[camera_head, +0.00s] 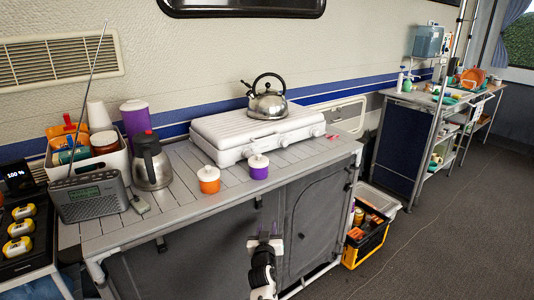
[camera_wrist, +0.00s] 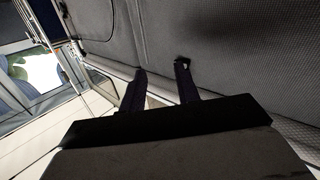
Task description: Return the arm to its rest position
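My gripper (camera_head: 265,242) is in the lower middle of the head view, in front of the grey cabinet doors below the counter. In the wrist view its two dark fingers (camera_wrist: 162,82) stand apart with a gap between them. Nothing is seen between the fingers. The gripper is below the level of the countertop (camera_head: 112,226). Part of my white and black arm shows under it at the bottom edge of the head view.
The counter holds a white stove (camera_head: 235,133) with a steel kettle (camera_head: 267,103), a steel jug (camera_head: 151,165), orange (camera_head: 208,182) and purple (camera_head: 258,169) lidded jars, and a radio (camera_head: 90,198). A yellow-black crate (camera_head: 365,240) stands on the floor at right. Open carpet lies beyond.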

